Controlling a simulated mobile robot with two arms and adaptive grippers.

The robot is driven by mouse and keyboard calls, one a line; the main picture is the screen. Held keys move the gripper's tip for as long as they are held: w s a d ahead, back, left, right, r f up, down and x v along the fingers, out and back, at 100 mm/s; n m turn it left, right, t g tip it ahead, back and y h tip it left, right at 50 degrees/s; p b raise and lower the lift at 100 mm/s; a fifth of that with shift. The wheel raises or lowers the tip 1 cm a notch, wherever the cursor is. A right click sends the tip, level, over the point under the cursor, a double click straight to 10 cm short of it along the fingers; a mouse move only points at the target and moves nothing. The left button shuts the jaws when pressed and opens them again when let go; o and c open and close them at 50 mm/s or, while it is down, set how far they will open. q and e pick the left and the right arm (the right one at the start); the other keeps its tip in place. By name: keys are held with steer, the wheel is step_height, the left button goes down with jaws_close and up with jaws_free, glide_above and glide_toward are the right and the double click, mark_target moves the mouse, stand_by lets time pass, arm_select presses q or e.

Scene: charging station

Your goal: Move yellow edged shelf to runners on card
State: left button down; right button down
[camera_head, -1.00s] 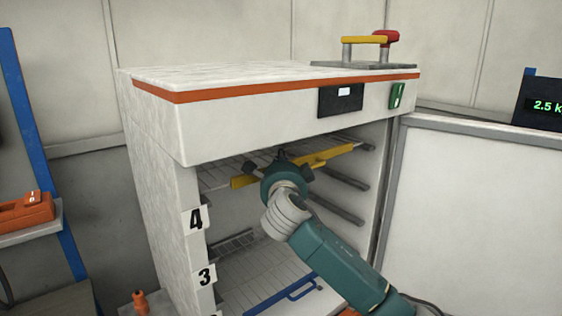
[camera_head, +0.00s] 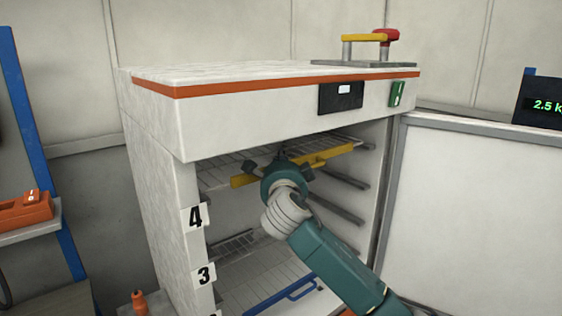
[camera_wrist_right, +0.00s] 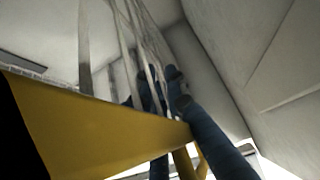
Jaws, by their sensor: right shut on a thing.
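The yellow edged shelf is a wire grid with a yellow front edge (camera_head: 325,158). It sits inside the open white cabinet (camera_head: 150,190), at the top level, above the label 4 (camera_head: 196,217). My right gripper (camera_head: 281,157) is at the middle of the yellow edge and mostly hidden behind my own wrist. In the right wrist view, the dark fingers (camera_wrist_right: 163,88) are shut on the shelf by its yellow edge (camera_wrist_right: 90,128). Empty runners (camera_head: 338,210) show on the cabinet's right inner wall. No card is in view. My left gripper is not in view.
A blue edged shelf (camera_head: 283,296) lies lower in the cabinet, near the label 3 (camera_head: 205,275). The open door (camera_head: 480,215) stands at the right. An orange object (camera_head: 25,208) rests on a ledge at the left. The space between the two shelves looks clear.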

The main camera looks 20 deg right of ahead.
stand_by(0.4)
steer(key=c, duration=1.7)
jaws_free()
steer(key=shift+s+f, duration=0.1)
steer(key=shift+f, duration=0.05)
steer(key=v, duration=1.2)
steer(key=s+d, duration=0.1)
steer(key=s, duration=0.1)
steer(key=s+d, duration=0.1)
steer(key=s, duration=0.4)
steer(key=shift+s+d, duration=0.25)
steer(key=shift+d, duration=0.15)
